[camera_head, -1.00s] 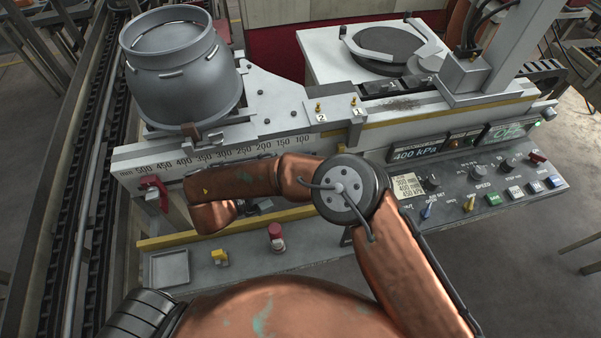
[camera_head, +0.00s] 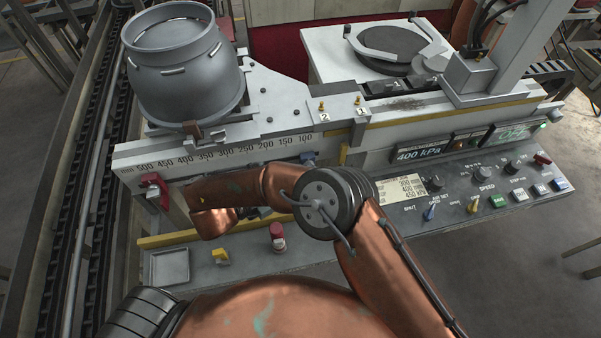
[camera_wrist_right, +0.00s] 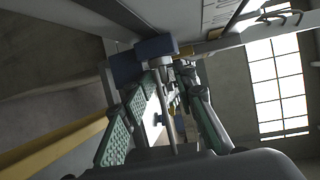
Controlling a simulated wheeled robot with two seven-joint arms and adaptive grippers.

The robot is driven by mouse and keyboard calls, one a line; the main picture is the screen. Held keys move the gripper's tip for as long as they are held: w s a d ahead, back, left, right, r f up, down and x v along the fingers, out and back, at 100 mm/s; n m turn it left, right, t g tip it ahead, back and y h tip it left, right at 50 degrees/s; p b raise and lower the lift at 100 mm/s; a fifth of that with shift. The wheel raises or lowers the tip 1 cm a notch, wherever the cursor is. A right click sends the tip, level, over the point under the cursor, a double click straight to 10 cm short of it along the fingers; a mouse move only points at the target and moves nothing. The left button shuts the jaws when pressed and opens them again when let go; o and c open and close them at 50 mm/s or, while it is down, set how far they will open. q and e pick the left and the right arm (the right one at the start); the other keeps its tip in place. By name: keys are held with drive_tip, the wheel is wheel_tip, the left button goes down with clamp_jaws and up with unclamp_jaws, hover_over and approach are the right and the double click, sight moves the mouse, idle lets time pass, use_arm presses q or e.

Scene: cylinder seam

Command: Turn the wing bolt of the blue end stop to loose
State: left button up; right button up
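The blue end stop (camera_head: 308,157) shows as a small blue patch at the right end of the ruler rail in the head view, mostly hidden behind my right arm. In the right wrist view a dark blue block (camera_wrist_right: 155,47) lies just beyond my right fingertips. A grey metal bolt-like part (camera_wrist_right: 165,66) sits at its near side; I cannot tell its wing angle. My right gripper (camera_wrist_right: 168,92) is open, its green-padded fingers spread to either side of the line to that part. I cannot tell whether they touch it. My left gripper is not in view.
A red stop (camera_head: 152,190) is on the rail's left end. A large grey pot (camera_head: 185,75) stands above. A tray (camera_head: 169,267), a yellow piece (camera_head: 220,256) and a red-capped piece (camera_head: 277,237) are on the front ledge. The control panel (camera_head: 480,185) lies to the right.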

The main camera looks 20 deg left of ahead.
drive_tip(key=shift+d+r, duration=0.1)
idle(0.3)
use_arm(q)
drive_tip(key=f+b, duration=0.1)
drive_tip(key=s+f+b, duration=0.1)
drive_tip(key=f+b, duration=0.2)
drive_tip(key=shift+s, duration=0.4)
use_arm(e)
drive_tip(key=r+v, duration=0.1)
drive_tip(key=v, duration=0.7)
drive_tip(key=shift+s+r, duration=0.15)
drive_tip(key=shift+s, duration=0.1)
drive_tip(key=shift+o, duration=0.3)
